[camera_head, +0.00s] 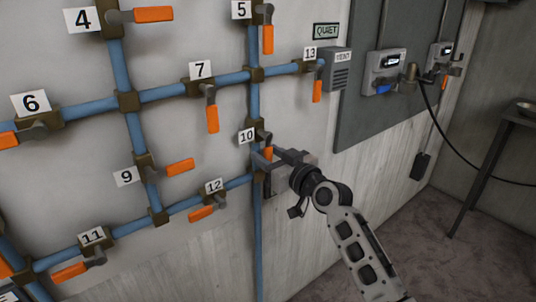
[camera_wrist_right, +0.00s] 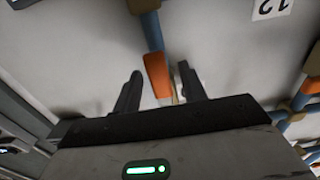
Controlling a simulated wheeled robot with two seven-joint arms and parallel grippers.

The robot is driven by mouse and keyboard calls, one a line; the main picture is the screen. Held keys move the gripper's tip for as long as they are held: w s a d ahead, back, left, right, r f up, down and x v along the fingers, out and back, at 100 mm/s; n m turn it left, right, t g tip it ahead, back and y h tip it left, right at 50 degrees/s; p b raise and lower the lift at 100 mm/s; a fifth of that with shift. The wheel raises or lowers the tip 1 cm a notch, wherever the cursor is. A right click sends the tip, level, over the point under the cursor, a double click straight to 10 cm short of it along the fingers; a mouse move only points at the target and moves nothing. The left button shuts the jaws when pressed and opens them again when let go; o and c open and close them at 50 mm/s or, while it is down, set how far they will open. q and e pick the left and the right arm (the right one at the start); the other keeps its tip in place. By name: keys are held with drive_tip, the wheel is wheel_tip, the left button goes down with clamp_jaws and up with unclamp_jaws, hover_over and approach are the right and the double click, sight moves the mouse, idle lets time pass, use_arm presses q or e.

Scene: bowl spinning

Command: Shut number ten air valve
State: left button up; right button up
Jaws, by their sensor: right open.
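The number ten valve's orange handle (camera_head: 268,153) shows in the head view just below and right of its "10" label (camera_head: 247,136). It hangs down, and its lower part is hidden by my right gripper (camera_head: 264,160). In the right wrist view the orange handle (camera_wrist_right: 157,75) lies between the two dark fingers of my right gripper (camera_wrist_right: 160,72). The fingers are open, one on each side, with a visible gap to the handle. My left gripper is not in view.
Blue pipes (camera_head: 121,70) run over the wall with several other orange-handled valves. The number twelve valve handle (camera_head: 201,213) is to the lower left, and the number seven handle (camera_head: 212,118) is to the upper left. A grey vent box (camera_head: 337,72) is to the upper right.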

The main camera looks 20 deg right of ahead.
drive_tip(key=shift+w+a, duration=0.1)
drive_tip(key=shift+w, duration=0.2)
clamp_jaws()
